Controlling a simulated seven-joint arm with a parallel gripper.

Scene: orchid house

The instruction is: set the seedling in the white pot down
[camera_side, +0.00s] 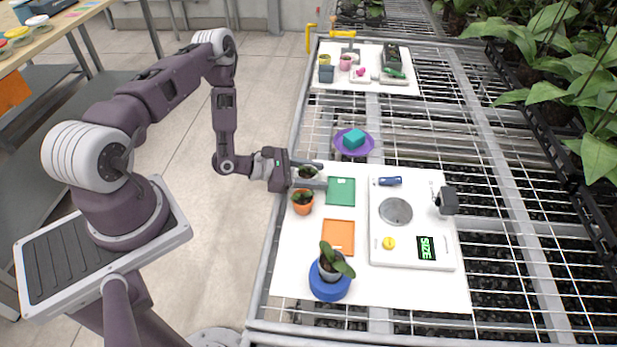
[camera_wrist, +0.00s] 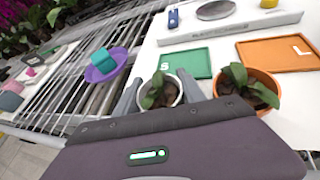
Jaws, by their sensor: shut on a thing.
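My gripper (camera_side: 313,174) is shut on the white pot (camera_wrist: 177,93), with a finger on each side. A green-leaved seedling (camera_wrist: 156,92) stands upright in it over dark soil. In the side view the seedling's leaves (camera_side: 307,171) show between the fingers, and the pot is mostly hidden. The pot is at the white board's far left corner, left of the green mat (camera_side: 341,191), marked S in the wrist view (camera_wrist: 187,64). I cannot tell whether its base touches the board. An orange mat (camera_side: 338,237), marked L in the wrist view (camera_wrist: 280,54), lies nearer the side camera.
An orange pot with a seedling (camera_side: 302,208) stands close beside my gripper. A grey pot with a taller seedling (camera_side: 331,271) sits on a blue round base (camera_side: 329,290). A white tray panel (camera_side: 412,253) lies right of the mats. A purple dish (camera_side: 366,147) holds a teal block.

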